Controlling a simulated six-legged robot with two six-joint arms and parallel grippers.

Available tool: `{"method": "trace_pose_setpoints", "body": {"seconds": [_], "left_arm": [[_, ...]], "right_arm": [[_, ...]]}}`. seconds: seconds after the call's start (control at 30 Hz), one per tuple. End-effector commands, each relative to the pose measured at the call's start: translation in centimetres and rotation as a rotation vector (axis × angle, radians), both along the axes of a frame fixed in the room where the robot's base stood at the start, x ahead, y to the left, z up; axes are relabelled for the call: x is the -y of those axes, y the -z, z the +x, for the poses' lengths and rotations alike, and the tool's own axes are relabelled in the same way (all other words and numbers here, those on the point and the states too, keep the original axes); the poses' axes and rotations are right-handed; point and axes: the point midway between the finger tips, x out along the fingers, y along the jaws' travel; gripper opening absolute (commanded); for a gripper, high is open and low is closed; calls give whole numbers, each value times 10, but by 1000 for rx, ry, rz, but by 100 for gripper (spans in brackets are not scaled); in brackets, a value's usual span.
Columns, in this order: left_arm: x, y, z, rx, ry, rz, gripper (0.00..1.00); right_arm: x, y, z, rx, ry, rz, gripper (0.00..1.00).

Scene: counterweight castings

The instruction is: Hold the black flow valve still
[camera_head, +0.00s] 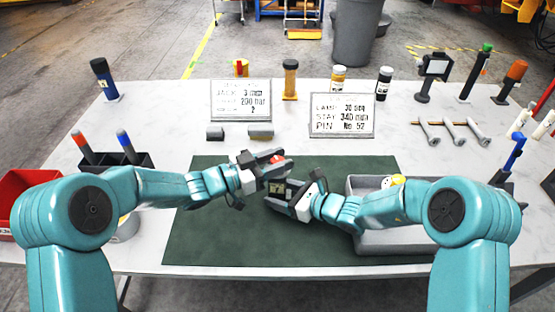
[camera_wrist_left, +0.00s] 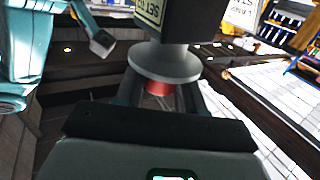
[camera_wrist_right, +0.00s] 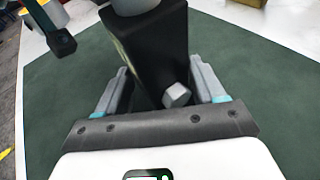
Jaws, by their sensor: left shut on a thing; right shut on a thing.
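The black flow valve (camera_head: 279,189) is held above the green mat between my two grippers. It has a dark block body with a pale label, a grey round flange and a red part. My right gripper (camera_head: 292,194) is shut on the black body. In the right wrist view the body (camera_wrist_right: 158,50) sits between the fingers, with a grey hex bolt head on its near side. My left gripper (camera_head: 270,168) is shut at the red part (camera_head: 277,158). In the left wrist view this red part (camera_wrist_left: 160,88) is between the fingers under the grey flange (camera_wrist_left: 165,65); the fingers partly hide it.
The green mat (camera_head: 230,235) lies below the grippers. A grey tray (camera_head: 400,240) stands at right, a red bin (camera_head: 18,190) at left. Two signs (camera_head: 342,122) stand behind, with several bottles and tools along the back. The mat's front left is clear.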

Motion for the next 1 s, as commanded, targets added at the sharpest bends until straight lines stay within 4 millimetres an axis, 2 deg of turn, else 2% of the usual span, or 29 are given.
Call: {"method": "trace_pose_setpoints", "body": {"seconds": [0.27,0.7,1.0], "left_arm": [[0,-1,1,7,80,-4,7],[0,-1,2,7,449,-3,7],[1,-1,2,5,626,-5,7]], "right_arm": [[1,0,1,0,4,0,14],[1,0,0,-2,3,0,14],[0,0,0,-1,1,0,14]]}}
